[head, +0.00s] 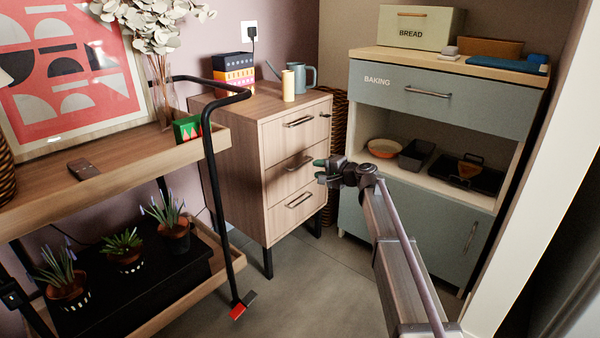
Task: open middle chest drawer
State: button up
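The wooden chest (228,165) stands in the middle of the head view, with three drawers on dark legs. Its middle drawer (280,178) looks shut, flush with the drawers above and below. The middle drawer's dark bar handle (299,163) is slightly slanted in the picture. My gripper (319,171) is just right of this handle, in front of the chest's right edge. Its two fingertips look apart, with nothing visible between them. I cannot tell how far the gripper is from the drawer front in depth.
A wooden trolley (100,172) with a black handle and potted plants stands at left. A blue-grey baking cabinet (440,95) with an open shelf stands at right. A wicker basket (339,125) is behind the chest. The grey floor (315,285) before the chest is clear.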

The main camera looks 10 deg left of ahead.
aim_at(300, 166)
jog(key=b+x, duration=0.1)
jog(key=x, duration=0.8)
jog(key=shift+s, duration=0.1)
grip_shut()
